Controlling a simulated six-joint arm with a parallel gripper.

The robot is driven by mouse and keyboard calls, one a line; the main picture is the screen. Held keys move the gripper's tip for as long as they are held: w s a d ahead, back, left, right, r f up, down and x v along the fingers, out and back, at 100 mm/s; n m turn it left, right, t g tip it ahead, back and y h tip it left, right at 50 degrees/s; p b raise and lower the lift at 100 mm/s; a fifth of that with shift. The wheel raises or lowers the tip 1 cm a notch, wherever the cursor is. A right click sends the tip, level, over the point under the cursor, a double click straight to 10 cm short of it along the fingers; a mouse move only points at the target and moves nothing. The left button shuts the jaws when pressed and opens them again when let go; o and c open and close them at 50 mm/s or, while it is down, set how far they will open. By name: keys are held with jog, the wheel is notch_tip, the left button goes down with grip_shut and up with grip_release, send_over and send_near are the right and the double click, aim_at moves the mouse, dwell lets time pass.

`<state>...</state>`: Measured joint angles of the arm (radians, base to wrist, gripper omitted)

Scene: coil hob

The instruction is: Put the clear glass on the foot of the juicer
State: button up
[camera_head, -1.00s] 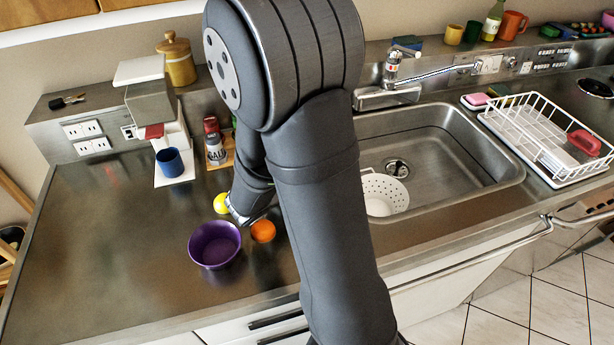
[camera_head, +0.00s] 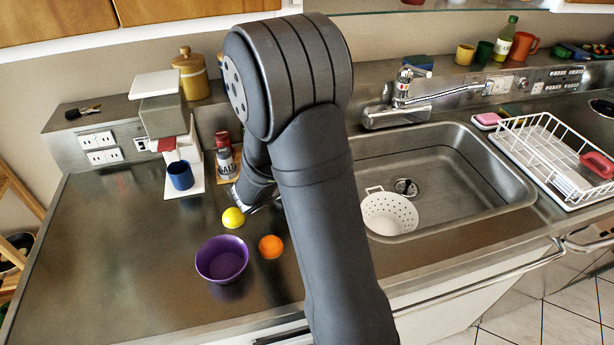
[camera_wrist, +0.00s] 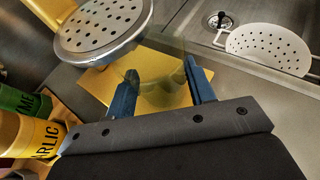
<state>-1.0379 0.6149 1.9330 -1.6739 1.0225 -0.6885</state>
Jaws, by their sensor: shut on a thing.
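My gripper (camera_wrist: 160,88) is shut on the clear glass (camera_wrist: 156,90), seen between its two fingers in the wrist view. The glass is see-through, so its outline is faint. In the head view my gripper (camera_head: 262,205) is mostly hidden behind my arm, and I cannot make out the glass there. The juicer (camera_head: 162,112), grey and white, stands at the back left of the counter. A blue cup (camera_head: 180,176) stands on its white foot (camera_head: 197,184). My gripper is to the right of and in front of the juicer.
A salt shaker (camera_head: 225,160) stands beside the juicer; its holed lid (camera_wrist: 100,32), a garlic jar (camera_wrist: 30,138) and a green jar (camera_wrist: 20,102) are close to my gripper. A lemon (camera_head: 233,218), orange (camera_head: 270,246) and purple bowl (camera_head: 222,260) lie in front. The left counter is clear.

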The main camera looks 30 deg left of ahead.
jog(key=shift+w+a, duration=0.2)
jog(key=shift+f, duration=0.5)
dwell(0.6)
jog(key=o, duration=1.1)
jog(key=shift+o, duration=0.2)
jog(key=shift+s, duration=0.1)
jog(key=v, duration=1.7)
jog(key=shift+r, duration=0.1)
jog(key=x, duration=1.7)
